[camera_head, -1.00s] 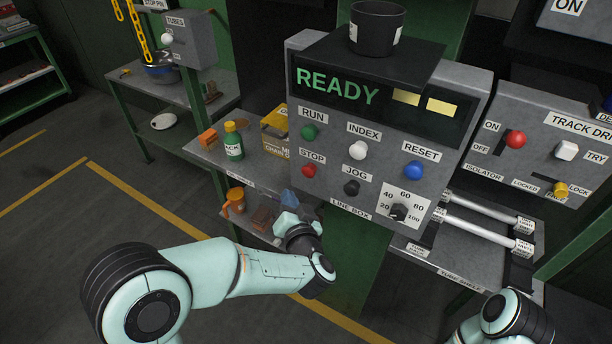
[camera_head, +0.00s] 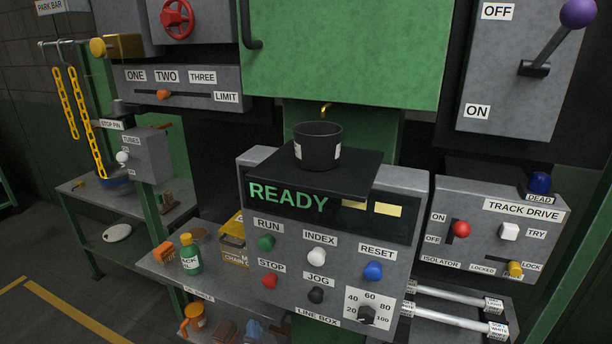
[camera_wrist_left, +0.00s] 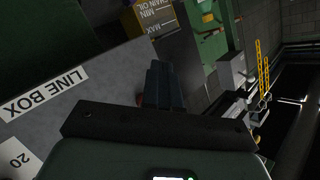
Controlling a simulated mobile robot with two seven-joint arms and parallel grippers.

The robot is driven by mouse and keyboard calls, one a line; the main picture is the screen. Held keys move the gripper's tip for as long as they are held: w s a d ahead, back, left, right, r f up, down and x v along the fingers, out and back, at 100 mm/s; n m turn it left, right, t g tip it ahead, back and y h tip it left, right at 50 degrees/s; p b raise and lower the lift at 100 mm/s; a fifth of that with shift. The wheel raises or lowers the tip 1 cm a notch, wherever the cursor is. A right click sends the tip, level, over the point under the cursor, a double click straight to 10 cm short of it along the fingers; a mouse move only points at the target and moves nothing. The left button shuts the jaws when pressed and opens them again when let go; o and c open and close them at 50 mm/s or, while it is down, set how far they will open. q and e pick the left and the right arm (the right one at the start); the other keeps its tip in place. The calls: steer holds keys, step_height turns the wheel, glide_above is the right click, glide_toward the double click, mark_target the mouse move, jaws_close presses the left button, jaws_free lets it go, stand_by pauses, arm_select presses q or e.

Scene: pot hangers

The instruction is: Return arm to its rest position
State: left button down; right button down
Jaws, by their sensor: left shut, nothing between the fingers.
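My left gripper (camera_wrist_left: 160,85) shows in the left wrist view as dark fingers, shut with nothing between them. It is close beside the grey line box (camera_wrist_left: 85,75), which fills the left of that tilted view. I cannot tell whether they touch. In the head view the line box (camera_head: 333,262) stands in the middle, with its display reading READY. My right gripper is not in view.
A black pot (camera_head: 318,147) stands on top of the line box. A green bottle (camera_head: 190,256) and a yellow box (camera_head: 232,245) stand on the shelf to its left. Two pale tubes (camera_head: 455,297) lie at the lower right. Yellow chains (camera_head: 80,115) hang at the far left.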

arm_select(q)
steer(key=s+a+f+n+g+h, duration=0.1)
steer(key=s+f+g+h, duration=0.2)
steer(key=f, duration=1)
steer(key=s+a+f+n+g+h, duration=0.1)
steer(key=s+f+g+h, duration=0.15)
steer(key=s+f, duration=0.65)
steer(key=s+d+f+n+g+h, duration=0.1)
steer(key=s+f+n+g+h, duration=0.1)
steer(key=s+f+g, duration=0.2)
steer(key=s+d+f+n+g+h, duration=0.1)
steer(key=s+f+g, duration=0.4)
steer(key=s+f, duration=0.6)
steer(key=s+d+n, duration=0.1)
steer(key=s, duration=0.4)
steer(key=shift+s+f+n+h, duration=0.15)
steer(key=shift+n+h, duration=0.15)
steer(key=shift+h, duration=0.05)
